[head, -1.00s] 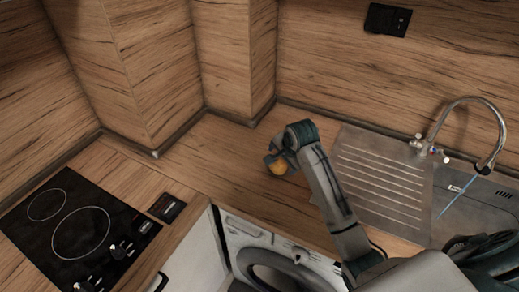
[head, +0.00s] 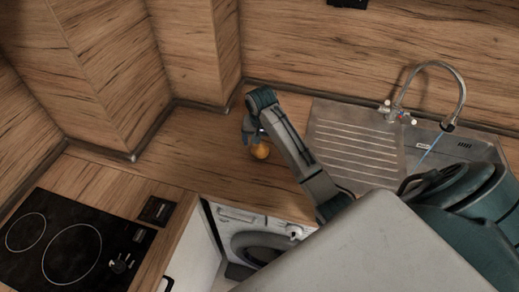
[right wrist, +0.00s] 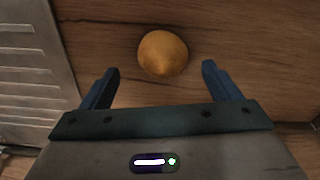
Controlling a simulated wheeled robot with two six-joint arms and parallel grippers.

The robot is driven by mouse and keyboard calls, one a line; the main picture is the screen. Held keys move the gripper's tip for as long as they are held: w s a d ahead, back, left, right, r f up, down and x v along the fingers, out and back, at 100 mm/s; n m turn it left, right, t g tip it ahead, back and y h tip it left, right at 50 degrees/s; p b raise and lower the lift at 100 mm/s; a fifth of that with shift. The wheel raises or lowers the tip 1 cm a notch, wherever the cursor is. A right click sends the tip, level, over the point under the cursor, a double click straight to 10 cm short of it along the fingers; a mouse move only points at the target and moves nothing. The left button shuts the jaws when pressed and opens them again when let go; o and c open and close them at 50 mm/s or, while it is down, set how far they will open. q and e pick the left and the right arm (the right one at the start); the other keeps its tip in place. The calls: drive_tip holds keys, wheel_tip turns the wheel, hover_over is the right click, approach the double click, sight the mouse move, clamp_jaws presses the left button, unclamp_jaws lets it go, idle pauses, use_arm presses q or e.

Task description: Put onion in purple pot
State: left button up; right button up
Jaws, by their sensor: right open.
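The onion (head: 260,151) is a round golden-brown ball on the wooden counter, left of the sink's drainboard. In the right wrist view the onion (right wrist: 163,53) lies just beyond the fingertips, roughly centred between them, with wood around it. My right gripper (head: 252,135) is right beside the onion in the head view, pointing down. In the right wrist view my right gripper (right wrist: 160,72) shows its two dark blue fingers spread wide with nothing between them. No purple pot shows in either view. My left gripper is not in view.
The metal drainboard (head: 357,145) and a sink with a tap (head: 437,68) are on the right. A black hob (head: 75,245) is at lower left, beside a small black socket plate (head: 157,210). A washing machine (head: 262,240) is below the counter. The counter left of the onion is clear.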

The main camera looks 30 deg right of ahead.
sight(260, 145)
wheel_tip(260, 145, down, 3)
drive_tip(key=shift+w+a+f+p, duration=0.1)
drive_tip(key=shift+w+f+p, duration=0.1)
drive_tip(key=shift+p, duration=0.8)
drive_tip(key=shift+f, duration=0.6)
drive_tip(key=c, duration=1.2)
drive_tip(key=shift+w+r, duration=0.1)
